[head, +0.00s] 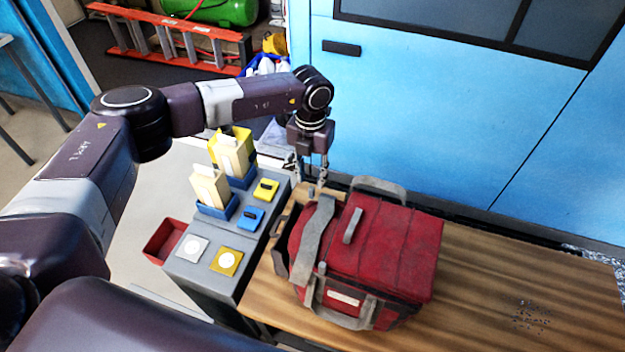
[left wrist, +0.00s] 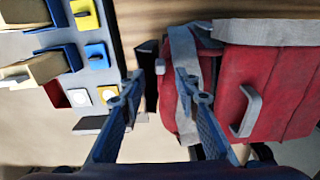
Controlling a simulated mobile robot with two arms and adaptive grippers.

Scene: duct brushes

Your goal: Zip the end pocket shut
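A red soft tool bag (head: 395,250) with grey straps and a grey top handle (head: 352,225) sits on the wooden bench. It also shows in the left wrist view (left wrist: 285,80). On its left end is a dark pocket flap (head: 280,248), which in the left wrist view stands out from the bag as a black strip (left wrist: 148,85). A small light tab (left wrist: 160,66) shows beside it; I cannot tell whether it is the zip pull. My left gripper (head: 310,178) points down above the bag's far left corner. Its fingers (left wrist: 160,88) are apart with nothing between them. My right gripper is not in view.
Left of the bag, a grey stand (head: 205,268) holds blue bins with cream boxes and colored blocks. A red tray (head: 165,240) is beside it. Blue cabinets (head: 440,110) rise behind the wooden bench (head: 490,300), whose right part is mostly clear.

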